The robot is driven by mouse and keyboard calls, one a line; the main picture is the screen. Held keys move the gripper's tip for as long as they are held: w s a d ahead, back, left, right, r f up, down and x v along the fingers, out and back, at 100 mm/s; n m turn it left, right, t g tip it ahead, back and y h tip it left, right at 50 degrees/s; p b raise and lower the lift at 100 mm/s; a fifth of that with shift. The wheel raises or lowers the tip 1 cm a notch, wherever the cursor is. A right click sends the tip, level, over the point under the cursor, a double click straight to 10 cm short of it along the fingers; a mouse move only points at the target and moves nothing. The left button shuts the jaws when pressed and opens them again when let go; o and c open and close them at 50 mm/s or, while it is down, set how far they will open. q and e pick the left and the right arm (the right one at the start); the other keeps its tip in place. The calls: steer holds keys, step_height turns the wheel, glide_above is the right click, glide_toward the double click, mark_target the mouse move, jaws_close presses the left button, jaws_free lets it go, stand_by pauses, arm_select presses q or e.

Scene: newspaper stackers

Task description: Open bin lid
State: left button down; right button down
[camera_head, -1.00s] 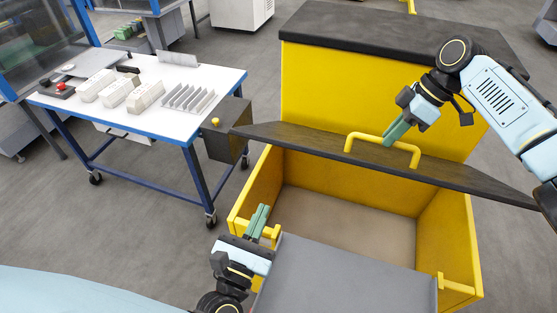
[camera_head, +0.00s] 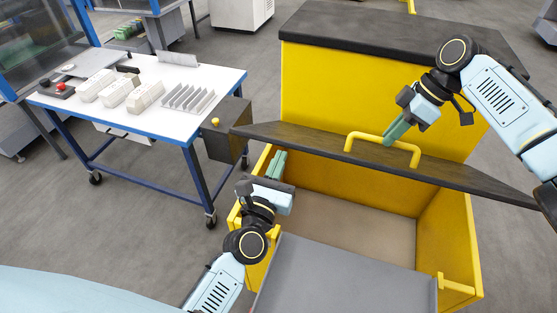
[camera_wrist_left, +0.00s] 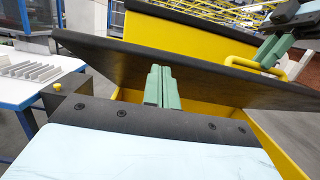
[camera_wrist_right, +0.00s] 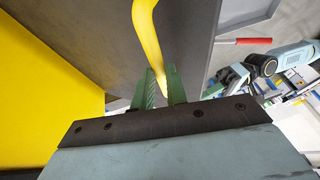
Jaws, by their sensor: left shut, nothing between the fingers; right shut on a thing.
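The yellow bin (camera_head: 443,243) has a dark lid (camera_head: 300,141) that stands tilted up, with the bin's inside showing below it. A yellow bar handle (camera_head: 362,136) is fixed on the lid. My right gripper (camera_head: 389,141) is shut on the handle, which also shows between its green fingers in the right wrist view (camera_wrist_right: 147,40). My left gripper (camera_head: 277,163) is shut and empty, over the bin's left side and close below the lid. In the left wrist view its green fingertips (camera_wrist_left: 158,72) point at the lid's underside (camera_wrist_left: 200,80); contact cannot be told.
A grey panel (camera_head: 330,275) covers the bin's near side. A blue-framed table (camera_head: 135,122) with white blocks stands to the left, a dark box (camera_head: 224,135) at its right end. A tall yellow container (camera_head: 350,85) with a black top stands behind.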

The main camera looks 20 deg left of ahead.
mark_target(285, 142)
arm_select(q)
steer(key=shift+w+r, duration=0.1)
arm_select(e)
steer(key=shift+w+d+f, duration=0.15)
steer(key=shift+d+f, duration=0.05)
arm_select(q)
steer(key=shift+w+r, duration=0.3)
steer(key=shift+r, duration=0.25)
steer(key=shift+w+r, duration=0.3)
steer(key=shift+r, duration=0.25)
steer(key=shift+w+r, duration=0.15)
steer(key=shift+r, duration=0.1)
arm_select(e)
steer(key=shift+s+a+f, duration=0.1)
steer(key=shift+s+f, duration=0.05)
steer(key=shift+s, duration=0.05)
arm_select(q)
steer(key=shift+w+f, duration=0.1)
steer(key=shift+w, duration=0.1)
arm_select(e)
steer(key=c, duration=1.4)
jaws_free()
steer(key=shift+w, duration=0.15)
arm_select(q)
steer(key=shift+f, duration=0.1)
